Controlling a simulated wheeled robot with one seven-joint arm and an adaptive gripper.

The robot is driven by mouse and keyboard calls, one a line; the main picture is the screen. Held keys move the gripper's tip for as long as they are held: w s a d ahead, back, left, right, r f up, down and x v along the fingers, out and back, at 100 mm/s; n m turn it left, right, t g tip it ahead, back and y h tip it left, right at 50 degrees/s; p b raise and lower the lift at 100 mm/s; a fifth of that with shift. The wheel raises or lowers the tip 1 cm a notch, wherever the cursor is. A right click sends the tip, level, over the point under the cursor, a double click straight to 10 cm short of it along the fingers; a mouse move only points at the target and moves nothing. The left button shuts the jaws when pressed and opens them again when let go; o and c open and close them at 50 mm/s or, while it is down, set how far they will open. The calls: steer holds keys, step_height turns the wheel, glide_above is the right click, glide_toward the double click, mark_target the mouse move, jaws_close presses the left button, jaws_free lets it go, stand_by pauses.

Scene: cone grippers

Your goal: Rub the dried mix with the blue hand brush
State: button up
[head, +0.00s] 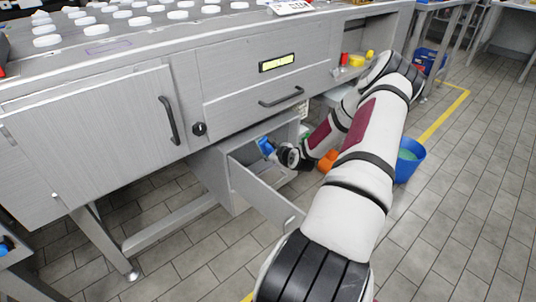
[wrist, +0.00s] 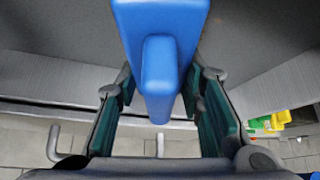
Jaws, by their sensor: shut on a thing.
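The blue hand brush (wrist: 168,30) fills the top middle of the wrist view, its narrower block pointing towards the camera. My gripper (wrist: 160,88) is shut on it, with one green-padded finger on each side. In the head view the blue brush (head: 265,146) shows small at the end of my arm, at the open grey compartment under the bench. Its bristles are hidden. I cannot make out the dried mix in either view.
The open compartment's front panel (head: 262,197) sticks out below my gripper. The grey bench (head: 235,80) stands above, with several white lids on top. A blue bucket (head: 409,160) stands on the floor to the right, behind my arm. Orange and green things lie near my forearm.

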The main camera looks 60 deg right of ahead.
steer(key=shift+s+d, duration=0.2)
steer(key=shift+d, duration=0.55)
steer(key=shift+s+d, duration=0.2)
steer(key=shift+d, duration=0.5)
steer(key=shift+w, duration=0.1)
